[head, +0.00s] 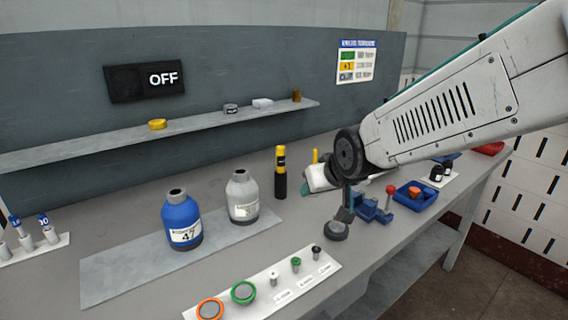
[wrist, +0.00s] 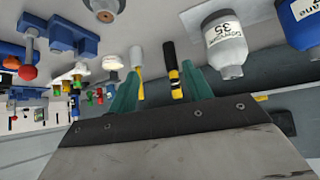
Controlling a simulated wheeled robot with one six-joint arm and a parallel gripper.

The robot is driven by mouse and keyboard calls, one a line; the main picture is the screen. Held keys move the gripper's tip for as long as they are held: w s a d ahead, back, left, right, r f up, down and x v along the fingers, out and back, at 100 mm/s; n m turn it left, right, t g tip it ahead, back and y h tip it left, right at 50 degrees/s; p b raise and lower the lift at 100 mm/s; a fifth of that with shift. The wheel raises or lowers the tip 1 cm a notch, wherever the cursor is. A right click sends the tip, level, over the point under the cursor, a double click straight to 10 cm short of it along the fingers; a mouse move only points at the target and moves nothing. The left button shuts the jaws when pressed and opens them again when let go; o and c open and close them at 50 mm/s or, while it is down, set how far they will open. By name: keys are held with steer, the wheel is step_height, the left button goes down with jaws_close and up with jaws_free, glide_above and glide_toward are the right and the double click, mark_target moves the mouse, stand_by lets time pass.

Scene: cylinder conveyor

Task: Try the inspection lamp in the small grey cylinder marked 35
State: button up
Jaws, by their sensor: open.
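The small grey cylinder (head: 243,197) stands upright on a grey plate on the bench; in the wrist view this cylinder (wrist: 226,45) shows the number 35. A black and yellow stick-like tool (head: 280,172), which looks like the inspection lamp, stands upright right of the cylinder. In the wrist view the lamp (wrist: 175,80) appears between the teal fingers, farther off and not held. My gripper (wrist: 158,82) is open and empty. In the head view it is right of the lamp, its fingers mostly hidden.
A blue cylinder (head: 181,222) marked 47 stands left of the grey one. A white strip (head: 262,290) with several green, orange and dark caps lies in front. Blue holders and a blue tray (head: 414,197) stand right. A wall sign (head: 145,80) reads OFF.

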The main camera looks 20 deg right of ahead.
mark_target(282, 157)
steer(key=w+t, duration=0.3)
steer(key=w, duration=0.5)
steer(key=w+a+f+t, duration=0.1)
steer(key=w+t, duration=0.2)
steer(key=w, duration=0.5)
steer(key=w+a+f+t, duration=0.1)
steer(key=w+t, duration=0.2)
steer(key=w, duration=0.4)
steer(key=shift+w+f+y, duration=0.25)
steer(key=shift+w+y, duration=0.15)
jaws_close()
